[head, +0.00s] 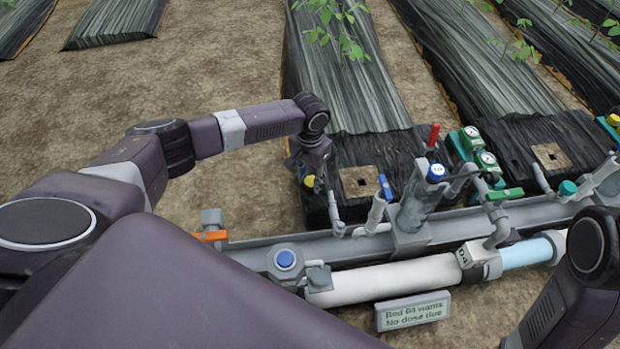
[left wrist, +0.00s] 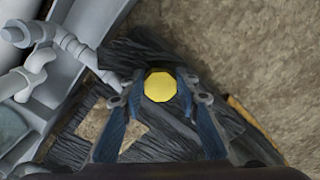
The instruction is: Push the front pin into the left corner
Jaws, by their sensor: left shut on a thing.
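My left gripper (head: 310,174) is shut on a pin with a yellow head (head: 309,182), over the left edge of the black film (head: 385,150). In the left wrist view the yellow head (left wrist: 160,86) sits between the two fingers (left wrist: 161,98), with the dark crumpled film (left wrist: 150,53) beneath. The pin's shaft and tip are hidden, so I cannot tell whether the tip touches the film. A tan square patch (head: 361,182) shows in the film right of the gripper. My right gripper is out of view.
A grey skid with pipes crosses in front, with an orange handle (head: 210,236), blue handle (head: 386,188), red-handled valve (head: 433,136) and green gauges (head: 472,138). A sign (head: 412,311) stands in front. Bare soil (head: 235,185) lies left of the film.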

